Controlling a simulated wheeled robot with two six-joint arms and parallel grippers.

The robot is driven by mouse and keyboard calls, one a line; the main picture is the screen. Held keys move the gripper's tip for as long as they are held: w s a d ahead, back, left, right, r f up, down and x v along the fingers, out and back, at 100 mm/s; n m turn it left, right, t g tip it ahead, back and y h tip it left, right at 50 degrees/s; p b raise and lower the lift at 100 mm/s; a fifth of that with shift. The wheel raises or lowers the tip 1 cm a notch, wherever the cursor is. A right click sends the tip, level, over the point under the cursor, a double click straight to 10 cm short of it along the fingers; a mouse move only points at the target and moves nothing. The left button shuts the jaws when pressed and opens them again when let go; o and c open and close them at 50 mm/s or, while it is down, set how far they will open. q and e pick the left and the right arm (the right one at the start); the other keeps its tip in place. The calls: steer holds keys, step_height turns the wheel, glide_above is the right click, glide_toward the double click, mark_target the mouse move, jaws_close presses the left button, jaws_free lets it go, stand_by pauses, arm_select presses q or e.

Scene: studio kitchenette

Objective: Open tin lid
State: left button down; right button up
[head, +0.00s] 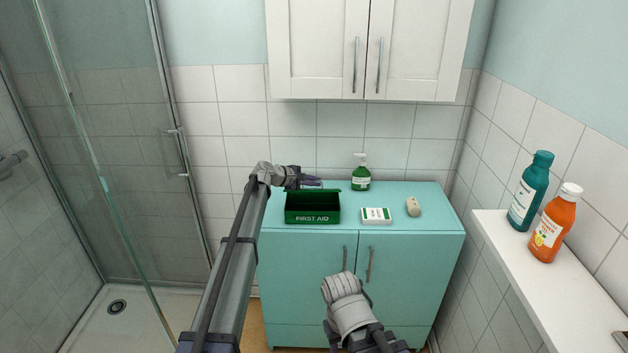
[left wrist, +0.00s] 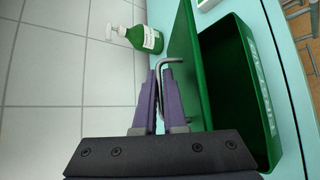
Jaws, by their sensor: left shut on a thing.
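The green first aid tin (head: 312,214) stands on the teal cabinet, and its dark inside shows from above. In the left wrist view, its lid (left wrist: 184,45) stands raised along the back edge of the open tin (left wrist: 262,88). A bent metal handle (left wrist: 181,61) sticks out from the lid's outer face. My left gripper (head: 312,182) is behind the tin, and its purple fingers (left wrist: 160,88) are shut on the handle. The fingers partly hide the handle. My right arm shows at the bottom of the head view, but its fingers do not show.
A green pump bottle (head: 361,172) stands behind the tin to the right. A white box (head: 376,215) and a beige rounded object (head: 413,206) lie right of the tin. The teal cabinet top (head: 440,220) is clear at its right end. Teal (head: 529,192) and orange (head: 556,228) bottles stand on the right-hand shelf.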

arm_select(q)
steer(key=shift+w+r, duration=0.25)
steer(key=shift+w, duration=0.1)
stand_by(0.3)
steer(key=c, duration=1.3)
jaws_free()
steer(key=p+v, duration=0.3)
steer(key=v, duration=0.4)
steer(key=shift+d+p, duration=0.1)
steer(key=shift+p, duration=0.25)
steer(key=shift+s+a+r, duration=0.2)
steer(key=shift+s+a, duration=0.1)
steer(key=shift+a, duration=0.05)
steer(key=shift+f, duration=0.1)
